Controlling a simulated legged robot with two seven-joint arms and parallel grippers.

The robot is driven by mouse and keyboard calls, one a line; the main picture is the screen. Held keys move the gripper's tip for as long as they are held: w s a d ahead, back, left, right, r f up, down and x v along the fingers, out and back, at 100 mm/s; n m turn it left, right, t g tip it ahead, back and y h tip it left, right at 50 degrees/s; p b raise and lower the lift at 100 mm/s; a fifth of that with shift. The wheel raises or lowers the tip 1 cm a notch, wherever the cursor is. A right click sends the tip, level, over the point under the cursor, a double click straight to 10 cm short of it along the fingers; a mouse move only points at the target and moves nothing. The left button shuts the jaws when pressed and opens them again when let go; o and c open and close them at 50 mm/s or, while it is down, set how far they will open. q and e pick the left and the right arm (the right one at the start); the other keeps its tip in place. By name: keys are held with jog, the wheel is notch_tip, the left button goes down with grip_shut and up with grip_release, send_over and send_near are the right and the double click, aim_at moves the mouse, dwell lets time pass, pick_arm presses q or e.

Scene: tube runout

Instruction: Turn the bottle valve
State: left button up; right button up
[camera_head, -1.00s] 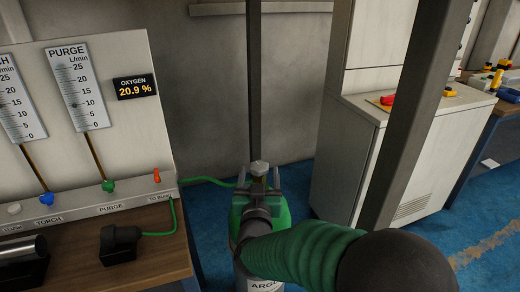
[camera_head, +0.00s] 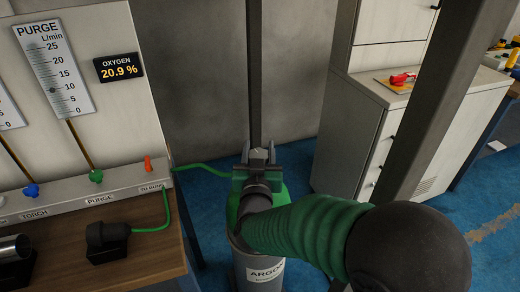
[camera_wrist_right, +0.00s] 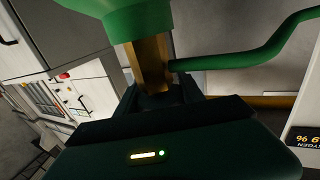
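The argon bottle (camera_head: 262,270) stands upright on the blue floor, grey with a green shoulder. Its brass valve body (camera_wrist_right: 151,62) shows in the inverted right wrist view, with the green shoulder (camera_wrist_right: 130,20) above it in the picture. My right gripper (camera_head: 259,154) is at the top of the bottle, its two fingers on either side of the small grey valve knob. The gripper body hides most of the valve in the head view. I cannot tell whether the fingers touch the knob. My left gripper is not in view.
A green hose (camera_head: 203,169) runs from the valve area to the purge panel (camera_head: 100,200) on the wooden bench at left. The oxygen display (camera_head: 119,67) reads 20.9 %. A dark post (camera_head: 418,110) and a grey cabinet (camera_head: 347,140) stand to the right.

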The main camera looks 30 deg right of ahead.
jog(key=shift+d+f, duration=0.15)
jog(key=shift+f, duration=0.05)
jog(key=shift+c, duration=1.1)
jog(key=shift+a, duration=0.2)
jog(key=shift+c, duration=0.7)
